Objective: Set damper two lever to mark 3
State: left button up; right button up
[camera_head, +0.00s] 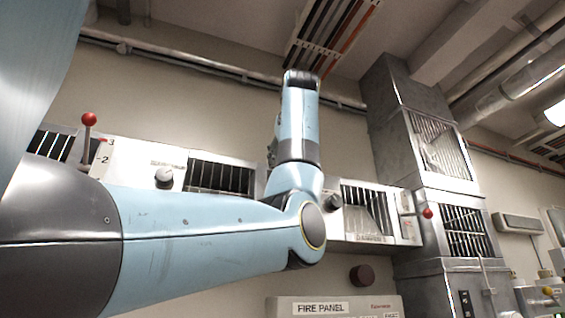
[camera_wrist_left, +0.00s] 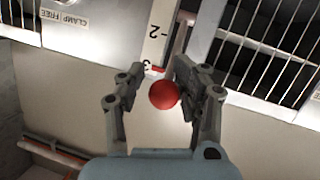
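My left gripper (camera_wrist_left: 157,78) shows in the left wrist view with its fingers spread on either side of a red ball knob (camera_wrist_left: 163,95). The right-hand finger is close to the knob or touching it; a gap shows on the other side. Just beyond the knob, a small red pointer (camera_wrist_left: 157,70) lies by the 3 on a white scale strip (camera_wrist_left: 153,40); the 2 is further up. In the head view my left arm (camera_head: 210,238) crosses the middle and hides this lever and the fingers. My right gripper is out of view.
In the head view another red-knobbed lever (camera_head: 89,119) stands at the left by marks 3 and 2, and one more (camera_head: 427,213) at the right. Grilles, dark round knobs (camera_head: 333,202) and a fire panel (camera_head: 335,306) are near my arm. A metal duct (camera_head: 395,150) rises at the right.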

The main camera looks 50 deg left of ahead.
pick_arm(q)
jog(key=shift+o, duration=1.1)
jog(key=shift+s+r, duration=0.2)
jog(key=shift+r, duration=0.65)
jog(key=shift+o, duration=1.1)
jog(key=shift+s+a+f, duration=0.15)
jog(key=shift+s+a, duration=0.1)
jog(key=shift+s, duration=0.05)
jog(key=shift+w, duration=0.1)
jog(key=shift+d, duration=0.2)
jog(key=v, duration=1.1)
jog(key=shift+s+d, duration=0.2)
jog(key=shift+s, duration=0.2)
